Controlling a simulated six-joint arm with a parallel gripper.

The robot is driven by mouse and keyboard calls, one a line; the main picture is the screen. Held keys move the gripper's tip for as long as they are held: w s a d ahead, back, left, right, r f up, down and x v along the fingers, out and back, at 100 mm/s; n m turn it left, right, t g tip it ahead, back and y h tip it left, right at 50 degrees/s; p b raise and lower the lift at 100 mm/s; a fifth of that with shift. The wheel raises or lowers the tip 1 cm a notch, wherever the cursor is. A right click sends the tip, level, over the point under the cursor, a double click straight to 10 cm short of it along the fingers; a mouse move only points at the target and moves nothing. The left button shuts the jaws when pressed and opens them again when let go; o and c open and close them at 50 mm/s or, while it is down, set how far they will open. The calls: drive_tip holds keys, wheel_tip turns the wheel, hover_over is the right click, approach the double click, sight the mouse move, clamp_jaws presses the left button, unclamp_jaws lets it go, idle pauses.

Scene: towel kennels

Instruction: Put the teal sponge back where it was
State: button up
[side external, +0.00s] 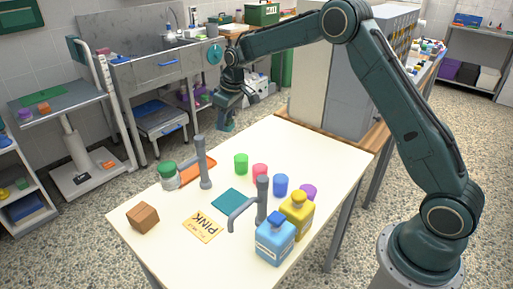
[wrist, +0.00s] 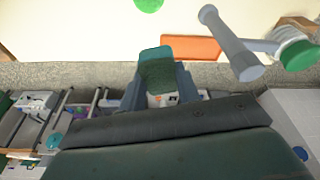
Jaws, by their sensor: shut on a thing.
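My gripper (wrist: 160,92) is shut on the teal sponge (wrist: 157,54), which has a darker green, rough-looking face, in the wrist view. In the side view my gripper (side external: 228,118) hangs beyond the far left edge of the table, and the sponge is hard to make out there. A flat teal square (side external: 230,201) lies on the table between the two grey posts. I cannot tell from these frames where the sponge was before.
The cream table (side external: 300,150) holds grey posts (side external: 204,165) (side external: 262,200), an orange tray (side external: 198,172), a green-lidded jar (side external: 169,176), several coloured cups (side external: 241,163), blue (side external: 275,240) and yellow (side external: 297,216) bottles and a brown box (side external: 143,218). The table's far end is clear.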

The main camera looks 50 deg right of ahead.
drive_tip(key=w+d+r+m, duration=0.3)
drive_tip(key=w+d+r, duration=0.1)
drive_tip(key=shift+r+h, duration=0.25)
drive_tip(key=shift+h, duration=0.05)
hover_over(227, 157)
drive_tip(key=f, duration=1)
drive_tip(key=s+f, duration=0.1)
drive_tip(key=f, duration=0.4)
drive_tip(key=shift+f, duration=0.35)
drive_tip(key=shift+f, duration=2.15)
drive_tip(key=shift+f, duration=0.15)
drive_tip(key=o, duration=0.9)
drive_tip(key=shift+o, duration=0.2)
